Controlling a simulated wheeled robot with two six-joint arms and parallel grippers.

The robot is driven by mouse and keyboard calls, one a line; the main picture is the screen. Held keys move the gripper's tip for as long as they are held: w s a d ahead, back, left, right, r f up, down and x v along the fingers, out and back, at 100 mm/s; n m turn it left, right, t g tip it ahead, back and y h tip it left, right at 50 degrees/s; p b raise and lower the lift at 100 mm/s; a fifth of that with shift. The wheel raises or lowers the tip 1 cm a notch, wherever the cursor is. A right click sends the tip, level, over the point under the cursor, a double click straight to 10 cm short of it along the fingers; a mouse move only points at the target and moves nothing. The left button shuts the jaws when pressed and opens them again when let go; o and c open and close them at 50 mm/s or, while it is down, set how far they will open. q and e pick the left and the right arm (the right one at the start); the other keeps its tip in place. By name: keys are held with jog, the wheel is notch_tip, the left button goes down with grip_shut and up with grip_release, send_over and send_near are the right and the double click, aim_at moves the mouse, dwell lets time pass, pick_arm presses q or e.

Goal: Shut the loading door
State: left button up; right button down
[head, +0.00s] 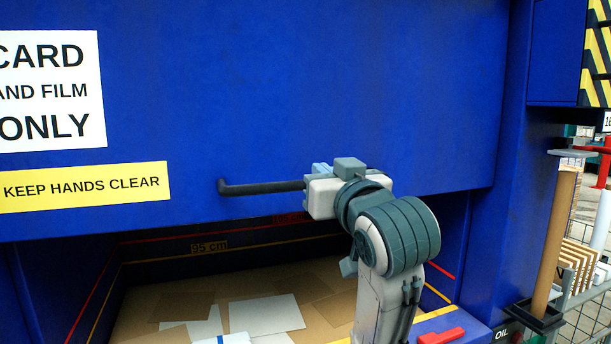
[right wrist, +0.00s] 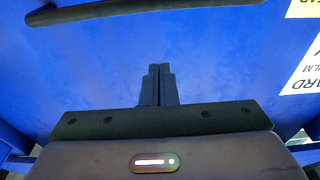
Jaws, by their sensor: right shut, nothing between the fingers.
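The blue loading door (head: 330,90) fills the upper head view, its lower edge above an open gap into the chamber. A dark bar handle (head: 262,187) runs along its lower part; its right portion is hidden behind my right gripper (head: 322,190). In the right wrist view the gripper's fingers (right wrist: 158,85) are shut together and empty, pointing at the blue door face. The handle (right wrist: 150,10) crosses the top of that view, apart from the fingertips in the picture. Whether the fingers touch the door I cannot tell. My left gripper is not in view.
Flat cardboard and white sheets (head: 262,314) lie inside the chamber (head: 150,275). A blue frame post (head: 497,220) stands right of the door. A red part (head: 441,337) sits on the front ledge.

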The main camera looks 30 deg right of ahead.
jog(key=r+p+x, duration=0.1)
jog(key=p+x, duration=0.5)
jog(key=x, duration=0.3)
notch_tip(320, 180, down, 5)
jog(key=shift+r+p, duration=0.2)
jog(key=shift+p, duration=0.55)
jog(key=shift+w, duration=0.15)
jog(key=shift+f, duration=0.1)
